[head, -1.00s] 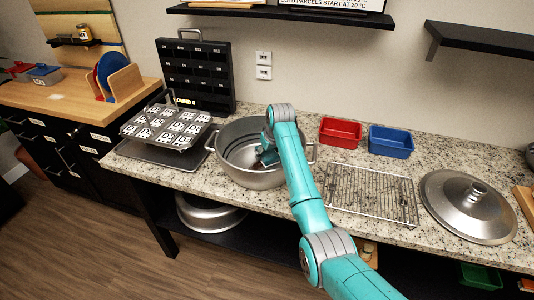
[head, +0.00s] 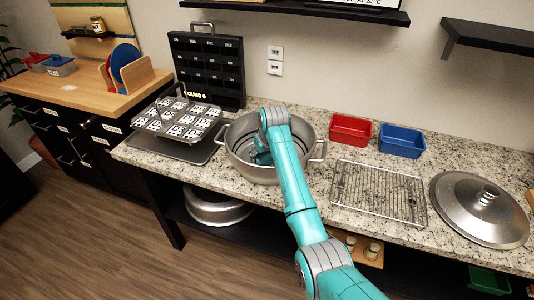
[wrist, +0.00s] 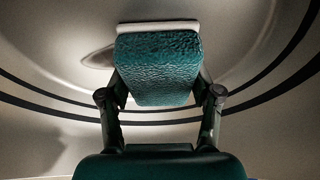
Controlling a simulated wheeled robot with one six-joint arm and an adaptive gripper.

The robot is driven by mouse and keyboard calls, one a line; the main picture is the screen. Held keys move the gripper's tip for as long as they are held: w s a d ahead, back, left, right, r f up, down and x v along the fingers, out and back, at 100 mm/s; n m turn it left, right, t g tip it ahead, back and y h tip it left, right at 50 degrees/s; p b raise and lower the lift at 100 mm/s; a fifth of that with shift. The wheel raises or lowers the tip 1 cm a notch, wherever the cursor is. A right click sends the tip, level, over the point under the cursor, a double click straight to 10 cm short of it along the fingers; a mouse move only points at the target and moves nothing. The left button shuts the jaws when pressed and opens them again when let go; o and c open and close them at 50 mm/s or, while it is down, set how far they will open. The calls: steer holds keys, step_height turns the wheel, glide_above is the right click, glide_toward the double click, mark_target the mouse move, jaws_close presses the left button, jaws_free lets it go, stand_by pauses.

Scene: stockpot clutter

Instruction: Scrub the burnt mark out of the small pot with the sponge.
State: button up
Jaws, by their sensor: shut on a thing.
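The steel pot (head: 237,133) stands open on the counter in the head view, with a handle on each side. My arm reaches down into it, and my gripper (head: 262,157) is inside the pot, partly hidden by the arm. In the wrist view my gripper (wrist: 158,92) is shut on a teal, rough-textured sponge (wrist: 157,62) with a pale strip along its far edge. The pot's inner wall (wrist: 270,75) with dark rings surrounds it. Contact with the pot is unclear.
A wire rack (head: 378,190) and a large steel lid (head: 480,210) lie right of the pot. Red (head: 350,130) and blue (head: 401,141) bins stand behind the rack. A tray of labelled pieces (head: 178,120) is close on the left. A wall shelf (head: 300,12) hangs above.

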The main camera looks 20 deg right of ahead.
steer(key=shift+w+d+f, duration=0.1)
steer(key=shift+w+d, duration=0.2)
steer(key=shift+d, duration=0.8)
steer(key=shift+w+d, duration=0.35)
steer(key=shift+d, duration=0.7)
steer(key=shift+w+d+f, duration=0.1)
steer(key=shift+w+d, duration=0.2)
steer(key=shift+d, duration=0.8)
steer(key=shift+r, duration=0.1)
steer(key=shift+r, duration=3.05)
steer(key=shift+r, duration=0.15)
steer(key=shift+r, duration=1.35)
